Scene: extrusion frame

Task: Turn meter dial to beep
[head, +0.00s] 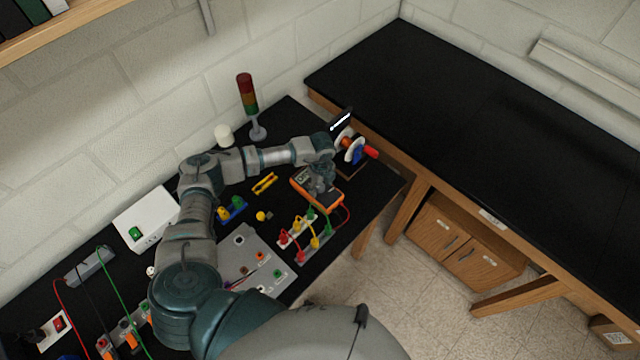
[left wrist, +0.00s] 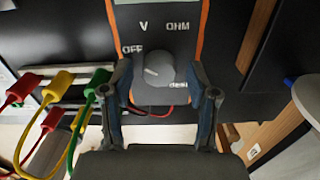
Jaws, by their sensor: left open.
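The orange-edged meter (head: 321,197) lies on the black bench near its right end, mostly under my left gripper in the head view. In the left wrist view the meter (left wrist: 201,20) shows a dark face with the labels OFF, V and OHM and another label partly hidden at lower right. Its grey round dial (left wrist: 155,72) has a light pointer mark toward the OFF side. My left gripper (left wrist: 160,97) is open, with one finger on each side of the dial; I cannot tell whether they touch it. My right gripper is not in view.
Red, yellow and green plugs (left wrist: 62,83) with cables stand left of the gripper in the wrist view. The head view shows yellow pliers (head: 264,183), a signal tower (head: 247,95) and a spool stand (head: 352,152) nearby. The adjoining black bench (head: 480,130) is bare.

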